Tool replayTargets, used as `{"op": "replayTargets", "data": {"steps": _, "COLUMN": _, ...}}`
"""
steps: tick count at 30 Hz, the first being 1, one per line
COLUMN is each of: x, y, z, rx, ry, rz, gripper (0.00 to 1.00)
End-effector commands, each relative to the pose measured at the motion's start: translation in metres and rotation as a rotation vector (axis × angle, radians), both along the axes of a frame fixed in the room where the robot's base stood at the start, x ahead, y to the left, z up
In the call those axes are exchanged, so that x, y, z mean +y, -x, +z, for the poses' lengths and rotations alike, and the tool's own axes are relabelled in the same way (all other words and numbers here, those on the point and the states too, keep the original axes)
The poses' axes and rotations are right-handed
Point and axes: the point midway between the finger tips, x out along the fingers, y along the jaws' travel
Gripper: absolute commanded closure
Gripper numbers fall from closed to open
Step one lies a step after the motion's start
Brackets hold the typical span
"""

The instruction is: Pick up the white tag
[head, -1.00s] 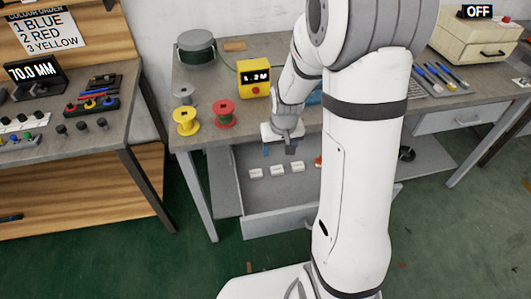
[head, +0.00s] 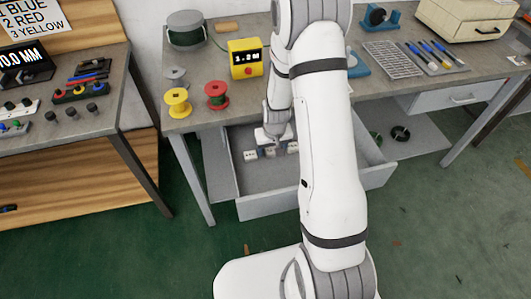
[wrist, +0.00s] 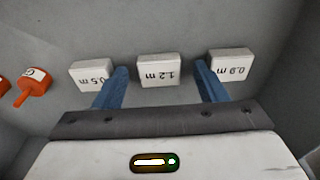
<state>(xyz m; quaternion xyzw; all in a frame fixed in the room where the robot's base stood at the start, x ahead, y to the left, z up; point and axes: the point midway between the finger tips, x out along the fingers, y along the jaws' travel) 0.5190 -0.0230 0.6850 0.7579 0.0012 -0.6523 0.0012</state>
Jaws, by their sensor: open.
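Three white tags lie in a row on the drawer floor. In the wrist view they read 0.5 m (wrist: 92,76), 1.2 m (wrist: 158,70) and 0.9 m (wrist: 231,65), with the lettering upside down. My gripper (wrist: 161,69) is open and empty, its two blue fingers apart. The 1.2 m tag shows between the fingertips, with a gap on each side; the exact height over it is hard to tell. In the head view my gripper (head: 275,152) is down inside the drawer, partly covering the tags; the left one (head: 250,156) shows clearly.
The open drawer (head: 285,207) has walls around my gripper. Orange-red tags (wrist: 35,82) lie left in the wrist view. On the bench stand a yellow box (head: 246,58) whose display seems to read 1.2M, a red spool (head: 216,96) and a yellow spool (head: 177,102).

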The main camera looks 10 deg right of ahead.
Motion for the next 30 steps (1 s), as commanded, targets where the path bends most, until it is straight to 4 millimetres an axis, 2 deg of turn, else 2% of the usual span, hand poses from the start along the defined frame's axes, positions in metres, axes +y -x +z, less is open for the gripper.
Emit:
{"op": "replayTargets", "data": {"steps": 7, "x": -0.0004, "y": -0.0004, "z": -0.0013, "rx": -0.001, "ry": 0.000, "rz": -0.001, "gripper": 0.35}}
{"op": "replayTargets", "data": {"steps": 24, "x": -0.0010, "y": -0.0002, "z": -0.0010, "rx": 0.000, "ry": 0.000, "rz": -0.002, "gripper": 0.82}}
{"op": "replayTargets", "data": {"steps": 30, "x": -0.0012, "y": -0.0003, "z": -0.0007, "rx": 0.000, "ry": 0.000, "rz": -0.002, "gripper": 0.82}}
